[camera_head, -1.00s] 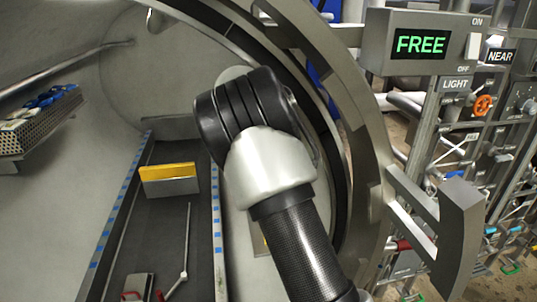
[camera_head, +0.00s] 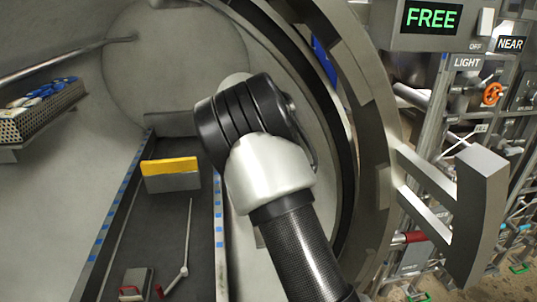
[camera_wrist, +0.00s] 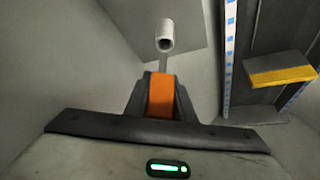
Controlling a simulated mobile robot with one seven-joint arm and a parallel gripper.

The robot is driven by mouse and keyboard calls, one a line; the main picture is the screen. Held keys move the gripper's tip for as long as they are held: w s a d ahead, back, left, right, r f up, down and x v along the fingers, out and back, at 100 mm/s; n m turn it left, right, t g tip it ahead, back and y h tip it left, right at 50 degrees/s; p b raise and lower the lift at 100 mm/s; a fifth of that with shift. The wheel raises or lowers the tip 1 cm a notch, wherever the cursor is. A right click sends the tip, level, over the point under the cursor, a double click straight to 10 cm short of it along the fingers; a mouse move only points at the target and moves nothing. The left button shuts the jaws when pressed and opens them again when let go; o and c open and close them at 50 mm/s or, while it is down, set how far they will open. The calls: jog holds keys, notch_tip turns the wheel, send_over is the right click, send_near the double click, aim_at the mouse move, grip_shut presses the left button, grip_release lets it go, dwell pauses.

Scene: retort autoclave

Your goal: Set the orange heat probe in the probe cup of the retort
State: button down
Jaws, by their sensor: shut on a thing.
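In the wrist view the orange heat probe (camera_wrist: 161,96) is between the dark fingers of my gripper (camera_wrist: 161,84), which is shut on it. A thin grey stem runs forward from the orange part toward a pale hollow cylinder (camera_wrist: 166,28), which looks like the probe cup. Its dark round mouth faces my gripper. The stem's tip appears close to the mouth; I cannot tell whether it is inside. In the head view my arm hides the gripper, probe and cup. The retort (camera_head: 165,65) is open, with my arm reaching into it.
A yellow-topped block (camera_head: 171,174) stands on the dark floor channel between blue-marked rails. It also shows in the wrist view (camera_wrist: 279,72). A perforated tray (camera_head: 40,118) with blue-and-white items is on the left. The door ring (camera_head: 372,150) curves close right of my arm. A panel reads FREE (camera_head: 432,18).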

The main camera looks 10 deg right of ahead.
jog(key=shift+f+b, duration=1.45)
jog(key=shift+f, duration=1.6)
jog(key=shift+f, duration=0.5)
jog(key=c, duration=1.4)
grip_release()
jog(key=shift+c, duration=0.2)
